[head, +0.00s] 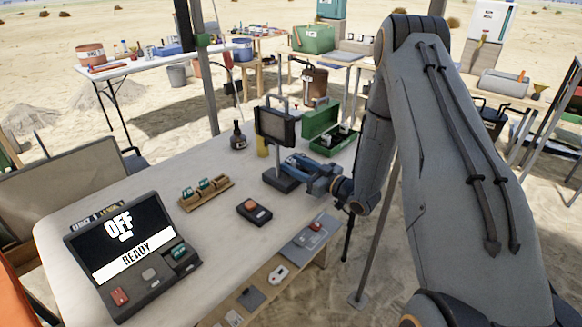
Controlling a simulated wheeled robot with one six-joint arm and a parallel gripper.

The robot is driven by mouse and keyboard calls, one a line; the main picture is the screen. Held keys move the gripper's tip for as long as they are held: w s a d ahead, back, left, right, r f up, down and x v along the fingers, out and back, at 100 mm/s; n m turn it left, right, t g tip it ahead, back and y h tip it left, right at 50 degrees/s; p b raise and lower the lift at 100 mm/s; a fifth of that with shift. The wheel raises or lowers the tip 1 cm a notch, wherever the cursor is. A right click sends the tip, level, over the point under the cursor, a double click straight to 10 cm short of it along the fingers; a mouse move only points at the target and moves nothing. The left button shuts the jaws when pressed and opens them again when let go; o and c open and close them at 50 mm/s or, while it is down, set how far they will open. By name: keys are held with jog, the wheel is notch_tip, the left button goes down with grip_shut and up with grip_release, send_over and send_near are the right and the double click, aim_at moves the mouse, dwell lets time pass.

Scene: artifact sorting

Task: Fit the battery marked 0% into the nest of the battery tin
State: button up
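An open green tin (321,122), its lid raised, stands at the far right end of the near table; it looks like the battery tin. Dark items with light marks show inside it, and its nest cannot be made out. Small green-labelled blocks, likely batteries (204,184), sit in a wooden rack (212,196) in the middle of the table. A similar green-labelled block (179,252) sits in the console at front left. No 0% marking is readable. My gripper (298,173) is low over the table, beside the stand of a dark screen device; its fingers are too small to judge.
The console (133,247) reads "OFF" and "READY". A red-topped button box (254,211), dark bottle (239,137) and yellow can (262,145) stand nearby. A lower shelf (268,290) holds small items.

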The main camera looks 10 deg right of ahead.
grip_shut()
jog(key=shift+r, duration=0.1)
